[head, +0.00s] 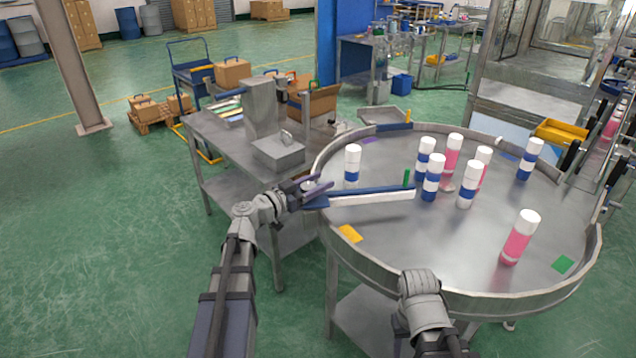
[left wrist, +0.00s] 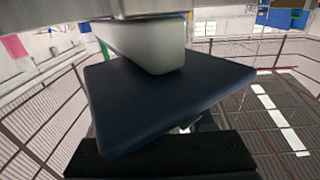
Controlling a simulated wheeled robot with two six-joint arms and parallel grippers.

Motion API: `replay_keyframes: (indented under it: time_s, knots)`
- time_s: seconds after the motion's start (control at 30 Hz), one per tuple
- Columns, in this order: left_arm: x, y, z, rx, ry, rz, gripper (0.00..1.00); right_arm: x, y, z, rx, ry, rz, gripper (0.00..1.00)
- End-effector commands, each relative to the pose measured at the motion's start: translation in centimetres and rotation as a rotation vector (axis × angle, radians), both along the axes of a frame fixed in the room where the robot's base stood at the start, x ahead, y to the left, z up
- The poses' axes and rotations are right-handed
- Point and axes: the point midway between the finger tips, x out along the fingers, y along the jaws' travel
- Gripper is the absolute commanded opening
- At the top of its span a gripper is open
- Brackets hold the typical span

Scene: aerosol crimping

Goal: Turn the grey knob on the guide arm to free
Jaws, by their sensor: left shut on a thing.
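The guide arm (head: 372,197) is a blue and white bar. It reaches from the left rim of the round steel table over its top. My left gripper (head: 316,188) is at the bar's left end, by the rim, and is shut there. The grey knob is mostly hidden by the gripper in the head view. In the left wrist view a grey rounded piece (left wrist: 150,45), which looks like the knob, sits close up against a dark blue plate (left wrist: 165,95). The exact knob angle cannot be read. My right gripper is not in view; only part of that arm shows.
The round table (head: 400,235) carries several blue-and-white and pink cans, one white-capped can (head: 352,163) standing just behind the guide arm. A green tab (head: 406,177) stands near the bar's far end. A steel bench with a grey machine (head: 262,110) is behind my left gripper.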

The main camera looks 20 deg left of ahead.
Motion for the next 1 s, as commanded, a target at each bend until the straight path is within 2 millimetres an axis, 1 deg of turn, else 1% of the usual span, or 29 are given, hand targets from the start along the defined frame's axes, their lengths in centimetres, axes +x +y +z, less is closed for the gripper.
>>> replay_keyframes:
  time_s: [0.03,0.2,0.43,0.57,0.77,1.0]
  knots:
    - [0.0,0.0,0.0,0.0,0.0,0.0,0.18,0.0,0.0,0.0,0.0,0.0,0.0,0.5]
    - [0.0,0.0,0.0,0.0,0.0,0.0,0.0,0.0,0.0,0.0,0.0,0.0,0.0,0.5]
    - [-0.1,0.0,0.0,0.0,0.0,0.019,0.0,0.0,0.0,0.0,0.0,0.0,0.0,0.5]
    - [-0.1,0.0,0.0,0.0,0.0,0.068,0.0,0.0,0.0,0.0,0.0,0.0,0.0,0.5]
    - [0.0,0.3,0.0,0.0,0.0,0.21,0.0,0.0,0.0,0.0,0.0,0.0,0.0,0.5]
    - [0.2,1.0,0.0,0.0,0.0,0.435,0.0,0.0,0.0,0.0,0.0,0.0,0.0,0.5]
